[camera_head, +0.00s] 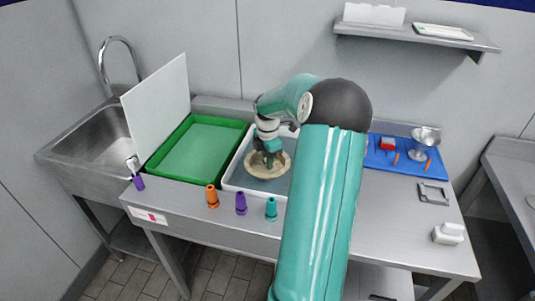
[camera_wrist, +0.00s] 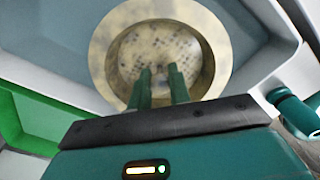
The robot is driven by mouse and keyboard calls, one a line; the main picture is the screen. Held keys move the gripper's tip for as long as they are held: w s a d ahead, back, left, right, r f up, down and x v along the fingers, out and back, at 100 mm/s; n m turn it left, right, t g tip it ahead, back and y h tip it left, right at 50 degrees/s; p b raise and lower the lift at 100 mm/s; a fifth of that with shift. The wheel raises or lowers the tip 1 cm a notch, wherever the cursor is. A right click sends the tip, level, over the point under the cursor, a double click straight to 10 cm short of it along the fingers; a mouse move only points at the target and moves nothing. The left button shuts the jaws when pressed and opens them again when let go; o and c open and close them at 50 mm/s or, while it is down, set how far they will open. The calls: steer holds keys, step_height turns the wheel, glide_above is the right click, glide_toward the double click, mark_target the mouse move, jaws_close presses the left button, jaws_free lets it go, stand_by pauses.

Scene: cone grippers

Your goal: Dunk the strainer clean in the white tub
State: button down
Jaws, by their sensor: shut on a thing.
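The strainer (camera_head: 281,161) is a round, beige bowl with a wide rim; it also shows in the wrist view (camera_wrist: 215,65), where dark specks dot its inside. It is in or just over the white tub (camera_head: 229,181), which holds grey-blue water. I cannot tell how deep the strainer sits. My gripper (camera_head: 268,160) points down into the tub. In the wrist view its two green fingers (camera_wrist: 160,85) are close together at the strainer's near side, shut on it. The exact grip point is partly hidden by the fingers.
A green tray (camera_head: 195,150) lies left of the tub, with a white board (camera_head: 158,105) and sink (camera_head: 90,140) beyond. Orange (camera_head: 212,196), purple (camera_head: 241,203) and teal (camera_head: 271,209) cones stand along the front edge. A blue tray (camera_head: 403,160) with a metal cup is right.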

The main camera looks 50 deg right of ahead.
steer(key=shift+w+f, duration=0.15)
steer(key=shift+f, duration=3.1)
steer(key=shift+r, duration=6.05)
